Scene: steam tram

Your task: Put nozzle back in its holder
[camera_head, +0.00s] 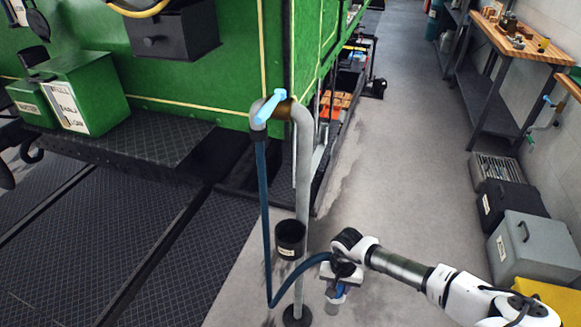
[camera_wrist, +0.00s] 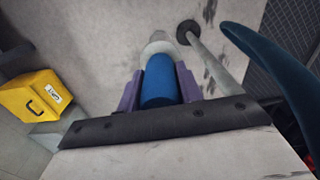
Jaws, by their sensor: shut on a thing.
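The nozzle (camera_wrist: 158,82) has a blue body and a pale tip. My gripper (camera_wrist: 157,90) is shut on it, with one purple finger on each side. In the head view my gripper (camera_head: 340,282) is low at the right of the standpipe, with the nozzle (camera_head: 334,297) pointing down below it. The holder (camera_head: 290,240) is a black cup with a label, fixed on the left side of the grey standpipe (camera_head: 303,180). It is left of and apart from the nozzle. A dark blue hose (camera_head: 266,220) hangs from the pipe's top and loops up to my gripper.
A light blue valve handle (camera_head: 270,106) sits on top of the standpipe. The green tram (camera_head: 210,70) stands behind at left. Grey cases (camera_head: 528,247) and a yellow box (camera_head: 540,290) line the right side. The floor between is clear.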

